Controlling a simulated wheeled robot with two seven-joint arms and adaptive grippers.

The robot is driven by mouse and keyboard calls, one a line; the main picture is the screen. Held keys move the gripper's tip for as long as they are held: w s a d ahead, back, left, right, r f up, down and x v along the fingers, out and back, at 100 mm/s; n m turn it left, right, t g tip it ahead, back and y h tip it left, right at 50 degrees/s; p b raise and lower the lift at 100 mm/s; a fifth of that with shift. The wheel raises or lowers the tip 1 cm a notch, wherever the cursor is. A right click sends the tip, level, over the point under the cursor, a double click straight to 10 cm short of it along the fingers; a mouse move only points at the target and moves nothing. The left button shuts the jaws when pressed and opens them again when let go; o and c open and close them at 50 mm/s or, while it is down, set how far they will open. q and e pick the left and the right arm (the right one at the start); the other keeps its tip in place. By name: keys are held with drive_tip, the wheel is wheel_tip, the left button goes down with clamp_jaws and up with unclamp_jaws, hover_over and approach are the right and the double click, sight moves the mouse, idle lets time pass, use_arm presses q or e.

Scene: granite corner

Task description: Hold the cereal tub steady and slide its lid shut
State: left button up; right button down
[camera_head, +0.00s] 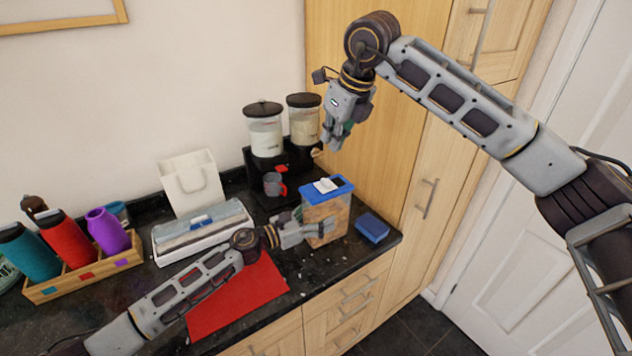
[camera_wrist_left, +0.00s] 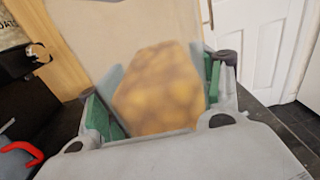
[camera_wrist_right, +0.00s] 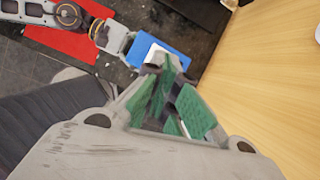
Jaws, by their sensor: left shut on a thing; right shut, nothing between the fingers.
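The cereal tub (camera_head: 328,217) stands upright near the front edge of the dark counter, clear-walled with tan cereal inside. Its blue top (camera_head: 316,193) carries a white sliding lid (camera_head: 326,185), with a dark patch, apparently the opening, beside it on the right. My left gripper (camera_head: 318,229) is shut on the tub's sides from the left; the left wrist view shows the cereal (camera_wrist_left: 160,90) between its fingers. My right gripper (camera_head: 334,143) is shut and empty, above and apart from the tub. In the right wrist view its fingers partly hide the blue top (camera_wrist_right: 172,54).
A blue block (camera_head: 372,228) lies right of the tub. A grey mug (camera_head: 273,184) with red handle and a two-canister dispenser (camera_head: 265,135) stand behind. A red mat (camera_head: 240,295), a white box (camera_head: 203,232) and a bottle crate (camera_head: 85,270) are left. A tall wooden cabinet (camera_head: 405,150) borders the right.

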drive_tip(key=s+a+r+n+t, duration=0.1)
drive_tip(key=s+a+r+n, duration=0.15)
drive_tip(key=a, duration=0.45)
drive_tip(key=s+a+f+n+t+h, duration=0.1)
drive_tip(key=f+n+h, duration=0.1)
drive_tip(key=n, duration=1.2)
drive_tip(key=s+a+f+n+t+h, duration=0.1)
drive_tip(key=s+f+n+h, duration=0.1)
drive_tip(key=n, duration=1.3)
drive_tip(key=shift+s+a+f+h, duration=0.15)
drive_tip(key=shift+s+f+h, duration=0.25)
drive_tip(key=shift+f, duration=0.95)
drive_tip(key=shift+w+n, duration=0.1)
drive_tip(key=shift+n, duration=0.25)
